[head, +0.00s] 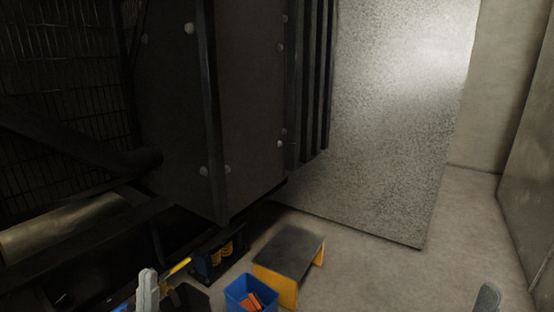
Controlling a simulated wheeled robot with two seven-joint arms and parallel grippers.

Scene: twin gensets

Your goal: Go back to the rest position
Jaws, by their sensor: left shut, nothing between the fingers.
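My left gripper (149,287) shows at the bottom edge, left of the middle, as a pale grey upright shape. It is shut and holds nothing. It stands in front of the floor by the dark machine, left of the blue bin. A darker grey rounded tip (487,297) shows at the bottom right and looks like part of my right arm. Its fingers cannot be made out, and most of both arms lies below the picture.
A dark genset enclosure (255,110) fills the left and middle. A black step with yellow sides (290,252), a blue bin (240,290) with orange items, and a dark box with yellow coils (218,255) stand before it. A speckled grey panel (385,120) stands behind. Floor (420,285) at right is clear.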

